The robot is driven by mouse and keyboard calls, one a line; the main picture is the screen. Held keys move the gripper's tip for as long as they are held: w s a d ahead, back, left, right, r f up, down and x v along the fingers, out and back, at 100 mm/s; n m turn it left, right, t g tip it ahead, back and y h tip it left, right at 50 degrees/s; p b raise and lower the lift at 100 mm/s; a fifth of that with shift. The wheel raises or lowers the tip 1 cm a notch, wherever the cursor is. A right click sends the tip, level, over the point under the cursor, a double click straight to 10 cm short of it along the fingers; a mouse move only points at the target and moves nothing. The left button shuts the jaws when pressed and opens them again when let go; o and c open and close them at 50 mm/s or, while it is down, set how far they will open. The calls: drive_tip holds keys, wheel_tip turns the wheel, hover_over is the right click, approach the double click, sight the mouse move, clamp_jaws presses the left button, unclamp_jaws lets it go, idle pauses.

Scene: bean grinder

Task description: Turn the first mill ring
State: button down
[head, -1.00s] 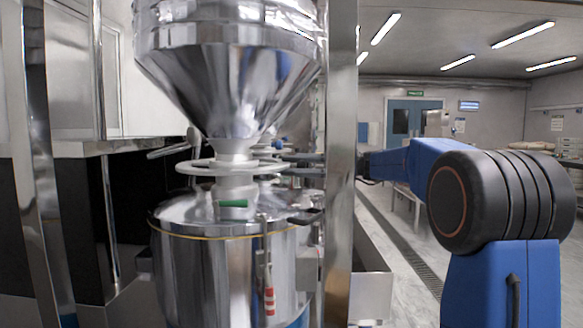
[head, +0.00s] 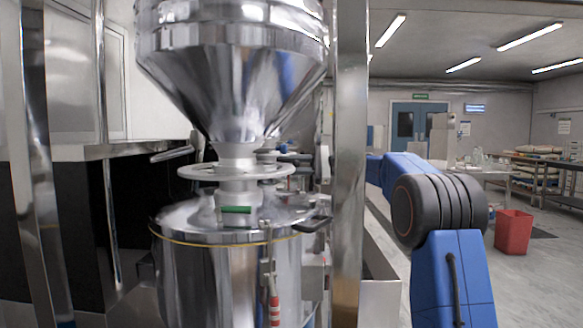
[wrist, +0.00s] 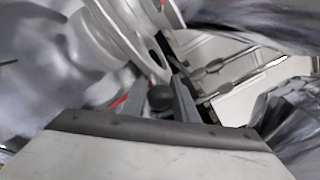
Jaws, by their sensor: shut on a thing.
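The pale grey mill ring (head: 235,171) sits level around the neck below the steel hopper (head: 230,75) and above the steel drum (head: 215,270). In the wrist view the ring (wrist: 130,45) is close up and tilted across the upper middle. My gripper (wrist: 160,100) is at the ring's near edge, its two fingers on either side of a small dark round knob. The fingers are shut on this part of the ring; the exact contact is partly hidden. In the head view my gripper is hidden behind the mill and post.
A steel post (head: 348,160) stands right of the mill, between it and my blue arm. A green handle (head: 236,209) lies on the drum lid. A red bin (head: 513,232) stands on the open floor at right. A shelf (head: 545,175) is behind it.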

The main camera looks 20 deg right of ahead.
drive_tip(key=shift+w+a+f+n+g, duration=0.1)
drive_tip(key=shift+w+a+n+g, duration=0.4)
drive_tip(key=shift+w+g, duration=0.25)
drive_tip(key=shift+w+a, duration=0.35)
drive_tip(key=shift+w, duration=0.1)
drive_tip(key=shift+a, duration=0.1)
idle(0.4)
drive_tip(key=c, duration=1.7)
unclamp_jaws()
drive_tip(key=shift+o, duration=0.6)
drive_tip(key=shift+s+a, duration=0.1)
drive_tip(key=shift+a, duration=0.15)
drive_tip(key=shift+d, duration=0.15)
drive_tip(key=shift+d, duration=0.1)
drive_tip(key=shift+d, duration=0.25)
drive_tip(key=s+d, duration=0.3)
drive_tip(key=d, duration=1.3)
drive_tip(key=shift+d, duration=0.2)
